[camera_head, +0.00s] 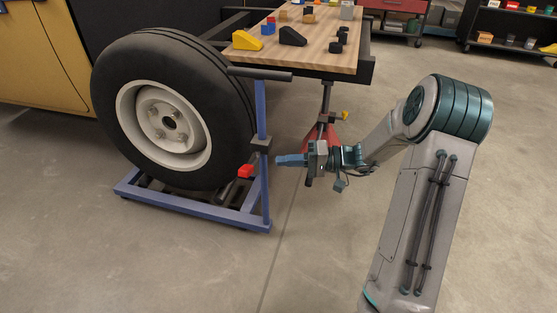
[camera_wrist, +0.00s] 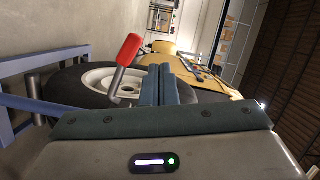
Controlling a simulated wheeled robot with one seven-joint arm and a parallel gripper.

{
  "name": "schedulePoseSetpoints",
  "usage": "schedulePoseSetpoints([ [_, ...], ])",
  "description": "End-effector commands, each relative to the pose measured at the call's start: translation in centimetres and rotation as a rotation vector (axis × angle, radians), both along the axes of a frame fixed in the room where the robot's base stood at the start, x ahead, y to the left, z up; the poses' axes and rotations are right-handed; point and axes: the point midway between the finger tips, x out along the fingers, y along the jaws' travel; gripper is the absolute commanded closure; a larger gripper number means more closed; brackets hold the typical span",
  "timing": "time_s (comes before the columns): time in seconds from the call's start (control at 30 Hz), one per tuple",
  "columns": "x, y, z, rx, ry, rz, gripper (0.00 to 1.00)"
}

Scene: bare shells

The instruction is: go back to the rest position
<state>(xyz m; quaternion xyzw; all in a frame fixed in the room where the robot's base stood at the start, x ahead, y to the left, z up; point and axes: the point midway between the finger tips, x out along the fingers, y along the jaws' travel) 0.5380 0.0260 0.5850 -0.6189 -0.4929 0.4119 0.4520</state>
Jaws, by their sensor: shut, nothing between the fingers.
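My gripper (camera_head: 279,161) is in front of the blue stand, level with the lower part of the wheel, with its fingers pointing left. The two blue-grey fingers are together and empty; they also show in the wrist view (camera_wrist: 160,84). A red-handled lever (camera_head: 245,171) sits at the stand's upright, just left of the fingertips in the head view. Its red handle also shows in the wrist view (camera_wrist: 129,49), left of the fingers. I cannot tell how wide the gap between fingers and lever is.
A large black wheel (camera_head: 219,91) with a white rim stands in a blue frame (camera_head: 192,207). A wooden-topped table (camera_head: 330,57) behind it carries several small blocks. A red object (camera_head: 318,138) is behind my gripper. Open concrete floor lies to the right and in front.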

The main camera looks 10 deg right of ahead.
Motion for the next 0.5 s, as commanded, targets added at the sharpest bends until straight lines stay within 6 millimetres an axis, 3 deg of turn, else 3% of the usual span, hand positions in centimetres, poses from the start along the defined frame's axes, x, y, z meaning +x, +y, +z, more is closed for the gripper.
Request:
schedulePoseSetpoints([
  [0.4,-0.01,-0.11,0.04,-0.001,0.0,-0.001,1.0],
  [0.5,-0.33,0.24,0.85,-0.017,0.009,0.011,1.0],
])
